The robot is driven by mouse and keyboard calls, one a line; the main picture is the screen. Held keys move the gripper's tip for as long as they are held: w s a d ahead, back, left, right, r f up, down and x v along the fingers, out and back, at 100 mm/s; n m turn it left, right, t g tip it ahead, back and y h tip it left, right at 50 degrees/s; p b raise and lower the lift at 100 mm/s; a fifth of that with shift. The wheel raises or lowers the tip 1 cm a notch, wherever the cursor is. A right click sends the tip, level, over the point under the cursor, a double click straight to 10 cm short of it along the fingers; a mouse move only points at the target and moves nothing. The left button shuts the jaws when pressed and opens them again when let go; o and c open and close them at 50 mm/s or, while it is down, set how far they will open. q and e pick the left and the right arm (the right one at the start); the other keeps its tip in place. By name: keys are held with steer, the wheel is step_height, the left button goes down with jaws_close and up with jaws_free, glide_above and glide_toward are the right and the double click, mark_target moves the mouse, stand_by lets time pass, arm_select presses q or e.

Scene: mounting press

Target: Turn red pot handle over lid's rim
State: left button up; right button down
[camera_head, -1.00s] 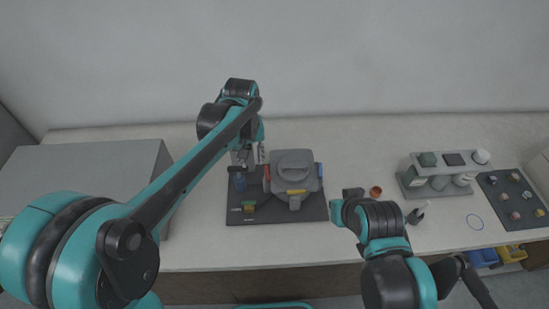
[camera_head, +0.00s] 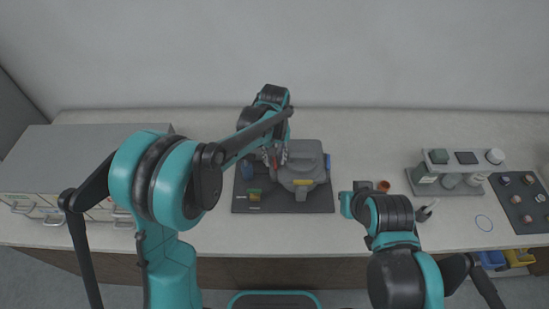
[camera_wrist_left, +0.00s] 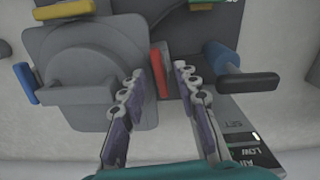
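The grey press pot with its lid (camera_head: 312,160) stands on a dark mat (camera_head: 285,205); its round lid also shows in the left wrist view (camera_wrist_left: 90,60). The red handle (camera_wrist_left: 158,72) stands at the lid's right edge in the left wrist view. My left gripper (camera_wrist_left: 158,72) is open, with a finger on either side of the red handle. The fingertips look apart from it; contact cannot be confirmed. In the head view my left gripper (camera_head: 275,156) comes down at the pot's left side.
A blue post with a black lever (camera_wrist_left: 248,82) is close to the right finger. A yellow block (camera_wrist_left: 65,11) and a blue handle (camera_wrist_left: 26,83) sit around the lid. A grey cabinet (camera_head: 80,150) is at left. A brown cup (camera_head: 383,186) is right of the mat.

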arm_select(q)
jaws_close()
